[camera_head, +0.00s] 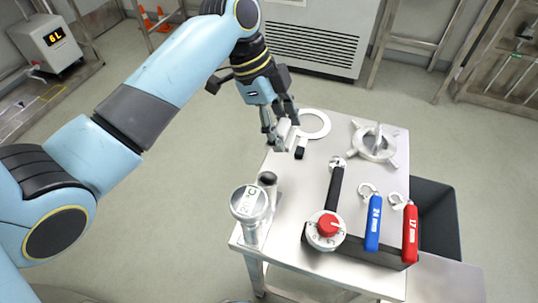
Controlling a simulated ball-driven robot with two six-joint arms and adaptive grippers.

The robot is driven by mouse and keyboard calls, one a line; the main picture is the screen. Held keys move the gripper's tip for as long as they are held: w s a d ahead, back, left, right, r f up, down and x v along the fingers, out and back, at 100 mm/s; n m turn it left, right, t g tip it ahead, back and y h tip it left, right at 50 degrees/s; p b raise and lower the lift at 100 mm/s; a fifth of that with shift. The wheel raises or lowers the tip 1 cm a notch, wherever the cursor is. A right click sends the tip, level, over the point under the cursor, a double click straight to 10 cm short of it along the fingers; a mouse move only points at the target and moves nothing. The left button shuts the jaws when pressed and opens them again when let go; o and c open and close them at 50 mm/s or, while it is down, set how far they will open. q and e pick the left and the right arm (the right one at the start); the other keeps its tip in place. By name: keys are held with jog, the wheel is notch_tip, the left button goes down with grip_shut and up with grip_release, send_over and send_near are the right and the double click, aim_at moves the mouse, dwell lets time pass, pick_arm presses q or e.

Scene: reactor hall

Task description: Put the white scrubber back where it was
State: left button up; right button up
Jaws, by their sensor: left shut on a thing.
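My left gripper (281,136) reaches down over the far left edge of the steel table (303,190). It is shut on a white scrubber (284,129), a small pale block that shows between the fingers and is partly hidden by them. A small black piece (300,152) shows just below and to the right of the fingers. I cannot tell whether it belongs to the scrubber or lies separately on the table. I cannot tell whether the scrubber touches the table. My right gripper is not in view.
A flat white ring (325,129) and a white spoked part with a post (376,151) lie at the back. A round-faced gauge (249,203) stands front left.

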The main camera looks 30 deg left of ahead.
pick_arm(q)
jog(key=shift+w+a+f+b, duration=0.15)
jog(key=shift+a+f+b, duration=0.15)
jog(key=shift+f, duration=0.3)
jog(key=shift+w+a+f+b, duration=0.15)
jog(key=shift+f+b, duration=0.2)
jog(key=shift+f, duration=0.2)
send_over(282, 172)
jog(key=a, duration=0.1)
notch_tip(282, 172, down, 5)
jog(key=shift+s+a+f, duration=0.15)
jog(key=shift+f, duration=0.05)
jog(key=shift+f+b, duration=0.45)
jog(key=shift+f, duration=1.75)
jog(key=o, duration=1.1)
jog(key=shift+f, duration=0.1)
